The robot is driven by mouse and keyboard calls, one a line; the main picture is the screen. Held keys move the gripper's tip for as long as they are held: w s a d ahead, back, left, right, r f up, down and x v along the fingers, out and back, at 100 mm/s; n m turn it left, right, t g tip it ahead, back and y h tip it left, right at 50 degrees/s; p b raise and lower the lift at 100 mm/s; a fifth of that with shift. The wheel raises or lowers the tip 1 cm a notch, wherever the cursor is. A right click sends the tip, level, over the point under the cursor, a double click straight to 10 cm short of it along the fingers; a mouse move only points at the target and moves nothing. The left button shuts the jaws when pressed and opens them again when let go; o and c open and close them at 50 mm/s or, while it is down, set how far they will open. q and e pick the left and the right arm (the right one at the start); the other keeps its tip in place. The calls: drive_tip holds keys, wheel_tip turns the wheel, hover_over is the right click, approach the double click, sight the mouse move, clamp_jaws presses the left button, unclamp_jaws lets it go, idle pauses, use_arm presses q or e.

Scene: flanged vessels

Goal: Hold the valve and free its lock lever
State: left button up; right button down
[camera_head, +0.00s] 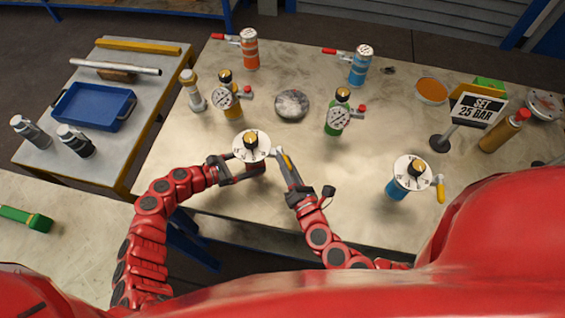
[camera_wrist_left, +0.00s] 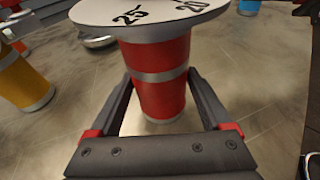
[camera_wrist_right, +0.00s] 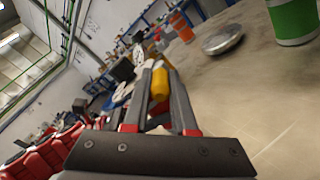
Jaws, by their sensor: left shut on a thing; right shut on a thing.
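The valve has a red body with silver bands (camera_wrist_left: 160,90) and a white dial with a black and gold knob (camera_head: 252,146) on top. It stands upright at the table's near edge. My left gripper (camera_head: 247,170) is shut around the body below the dial, one finger on each side in the left wrist view. The yellow lock lever (camera_wrist_right: 160,84) sticks out at the dial's right side. My right gripper (camera_head: 287,160) is shut on this lever. The lever's joint with the valve is not clear.
A blue valve (camera_head: 397,190) with a dial and yellow lever stands to the right. A gauge on a green body (camera_head: 335,122), a round metal disc (camera_head: 292,104) and a "SET 25 BAR" sign (camera_head: 480,109) are farther back. A side table holds a blue tray (camera_head: 92,106).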

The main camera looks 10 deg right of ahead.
drive_tip(key=n+y, duration=0.1)
drive_tip(key=d+n+g+y, duration=0.1)
drive_tip(key=y, duration=0.1)
drive_tip(key=shift+f, duration=0.1)
drive_tip(key=n+y, duration=0.1)
drive_tip(key=n+g+y, duration=0.1)
drive_tip(key=y, duration=0.1)
drive_tip(key=w+d+n+g+y, duration=0.1)
drive_tip(key=shift+r, duration=0.35)
drive_tip(key=shift+w+d+n+g+y, duration=0.1)
drive_tip(key=shift+w+n+g+y, duration=0.05)
drive_tip(key=shift+n+g+y, duration=0.35)
drive_tip(key=shift+w+d+n+g+y, duration=0.1)
drive_tip(key=shift+n+g+y, duration=0.3)
drive_tip(key=shift+y, duration=0.1)
drive_tip(key=shift+f, duration=0.1)
drive_tip(key=shift+s+f+g+y, duration=0.1)
drive_tip(key=shift+f+g+y, duration=0.1)
drive_tip(key=shift+g+y, duration=0.15)
drive_tip(key=c, duration=0.7)
unclamp_jaws()
drive_tip(key=shift+d, duration=0.1)
